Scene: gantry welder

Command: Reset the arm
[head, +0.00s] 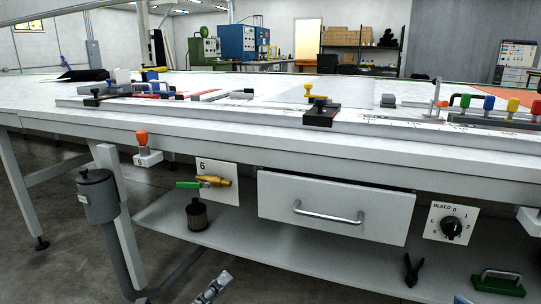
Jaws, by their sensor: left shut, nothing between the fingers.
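My left gripper (213,288) shows at the bottom edge, left of the middle. It is shut and empty. Only its upper end is in the frame. It is in front of and below the white bench (330,152), apart from the drawer and the valves. My right gripper does not show clearly anywhere. No separate arm to reset can be made out on the bench.
A closed drawer (335,208) with a bar handle hangs under the bench. A grey canister (98,195) hangs by the left leg.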

